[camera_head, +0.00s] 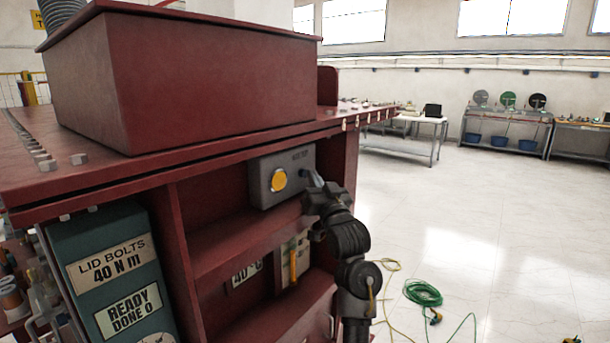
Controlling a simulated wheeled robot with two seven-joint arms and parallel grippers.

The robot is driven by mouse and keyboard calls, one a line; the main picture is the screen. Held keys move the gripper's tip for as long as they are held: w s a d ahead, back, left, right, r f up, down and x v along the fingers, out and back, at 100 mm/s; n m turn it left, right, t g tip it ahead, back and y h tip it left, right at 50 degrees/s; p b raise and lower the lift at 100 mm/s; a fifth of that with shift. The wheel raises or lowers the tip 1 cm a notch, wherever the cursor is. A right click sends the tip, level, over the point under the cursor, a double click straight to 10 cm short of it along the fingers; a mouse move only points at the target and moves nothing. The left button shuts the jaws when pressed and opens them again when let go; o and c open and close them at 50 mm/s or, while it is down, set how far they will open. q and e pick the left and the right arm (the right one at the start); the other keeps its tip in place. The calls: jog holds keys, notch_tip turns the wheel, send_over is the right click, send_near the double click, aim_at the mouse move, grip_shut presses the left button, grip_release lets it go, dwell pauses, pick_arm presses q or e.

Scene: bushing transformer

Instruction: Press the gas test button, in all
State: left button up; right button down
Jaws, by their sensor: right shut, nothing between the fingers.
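A grey box (291,163) with small, unreadable lettering on top is fixed in the upper recess of the dark red transformer (175,85). A round yellow-orange button (278,180) sits on the left part of its front face. My right arm comes up from below, and my right gripper (313,179) is at the right part of the box, to the right of the yellow button. The gripper is shut and empty. Its fingertips are small and dark here, and I cannot tell whether they touch the box. My left gripper is not in view.
Red ribs and shelves frame the recess. Coiled green hose (423,292) and cables lie on the floor at right. Workbenches (505,131) stand far back; the floor between is open.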

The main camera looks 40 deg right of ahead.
jog(key=shift+w+a, duration=0.15)
jog(key=shift+w, duration=0.25)
dwell(0.3)
jog(key=shift+s, duration=0.15)
jog(key=shift+s+d+p, duration=0.3)
jog(key=shift+s+p, duration=0.05)
jog(key=shift+s, duration=0.35)
jog(key=s+p, duration=0.1)
jog(key=s, duration=0.1)
jog(key=s+d+p, duration=0.1)
jog(key=s, duration=0.1)
jog(key=shift+s+d, duration=0.2)
jog(key=shift+s, duration=0.2)
dwell(0.8)
